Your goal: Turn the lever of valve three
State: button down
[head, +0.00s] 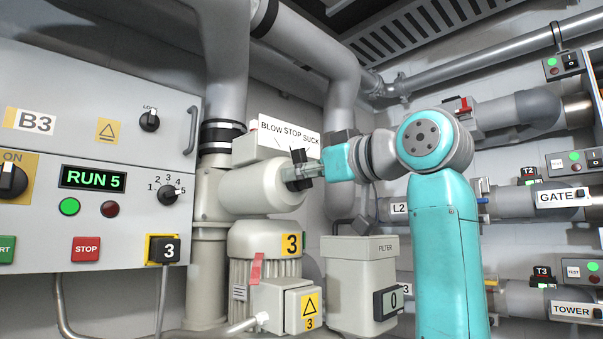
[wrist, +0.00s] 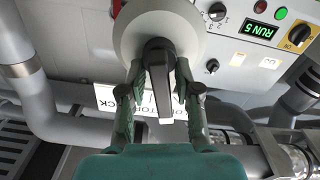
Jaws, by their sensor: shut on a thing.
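The valve of unit 3 is a cream cylinder body (head: 262,190) with a black lever (head: 298,156) on its end. A white sign (head: 289,133) above it reads BLOW, STOP, SUCK. The lever stands roughly upright, close to STOP. My gripper (head: 312,169) reaches in from the right at the lever. In the wrist view my gripper (wrist: 158,90) has one finger on each side of the black lever (wrist: 160,76) and is shut on it. The exact finger contact is hard to see. The sign is partly hidden behind the fingers in the wrist view.
A control panel (head: 90,230) at left shows RUN 5 and has knobs and buttons. A motor (head: 265,247) marked 3 stands below the valve, next to a FILTER box (head: 362,262). Grey pipes surround the valve. Pipes labelled GATE (head: 562,197) and TOWER (head: 577,310) run at right.

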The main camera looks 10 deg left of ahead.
jog(key=shift+w+f+m, duration=0.2)
jog(key=shift+f+m, duration=0.05)
jog(key=shift+m, duration=1.05)
jog(key=c, duration=1.1)
grip_release()
jog(key=shift+s+d+r, duration=0.1)
jog(key=shift+d, duration=0.05)
jog(key=shift+s+d, duration=0.2)
jog(key=shift+d, duration=0.1)
jog(key=v, duration=1.1)
jog(key=shift+s, duration=0.1)
